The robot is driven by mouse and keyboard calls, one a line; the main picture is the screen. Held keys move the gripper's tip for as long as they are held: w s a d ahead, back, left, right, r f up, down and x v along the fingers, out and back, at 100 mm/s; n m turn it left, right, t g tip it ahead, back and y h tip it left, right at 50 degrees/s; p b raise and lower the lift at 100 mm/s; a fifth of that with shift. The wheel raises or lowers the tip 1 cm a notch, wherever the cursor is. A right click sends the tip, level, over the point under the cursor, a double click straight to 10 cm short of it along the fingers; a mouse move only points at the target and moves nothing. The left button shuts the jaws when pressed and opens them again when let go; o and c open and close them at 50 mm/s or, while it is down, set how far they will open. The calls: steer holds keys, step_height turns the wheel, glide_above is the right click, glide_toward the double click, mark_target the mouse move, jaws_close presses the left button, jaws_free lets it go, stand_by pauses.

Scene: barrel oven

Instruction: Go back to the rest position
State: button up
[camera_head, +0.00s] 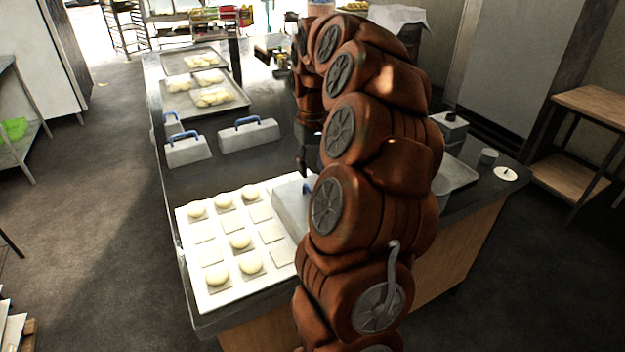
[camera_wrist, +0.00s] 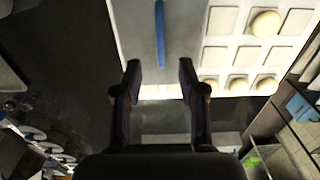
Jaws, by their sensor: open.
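My gripper (camera_wrist: 160,80) is open in the wrist view, its two fingers apart with nothing between them. Just ahead of the fingertips is a grey metal cover (camera_wrist: 137,40) with a blue bar handle (camera_wrist: 160,32). In the head view this cover (camera_head: 290,208) sits at the right side of a white board (camera_head: 205,285) with pale dough balls on it, partly hidden behind my arm. My gripper (camera_head: 308,165) shows in the head view as a dark shape above the cover; its fingertips are hard to make out there.
Grey covers with blue handles (camera_head: 249,136) (camera_head: 187,150) stand on the dark counter (camera_head: 330,75), behind the board. Metal trays of dough (camera_head: 235,104) lie farther back. At right are a tray (camera_head: 458,178), a small cup (camera_head: 489,157) and a wooden shelf (camera_head: 595,105). Floor at left is open.

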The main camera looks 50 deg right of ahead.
step_height(320, 180, up, 4)
steer(key=shift+r, duration=0.25)
steer(key=s+a+n, duration=0.2)
steer(key=s+a, duration=0.1)
steer(key=a, duration=0.9)
steer(key=s+a+n, duration=0.2)
steer(key=s+a, duration=0.1)
steer(key=a, duration=0.8)
steer(key=s+a+f+g, duration=0.1)
steer(key=s+a+f, duration=0.3)
steer(key=s, duration=0.4)
steer(key=s+a+f, duration=0.4)
steer(key=s+a, duration=0.1)
steer(key=s, duration=0.4)
steer(key=shift+s+a+f+g, duration=0.15)
steer(key=shift+s+a+g, duration=0.15)
steer(key=shift+g, duration=0.1)
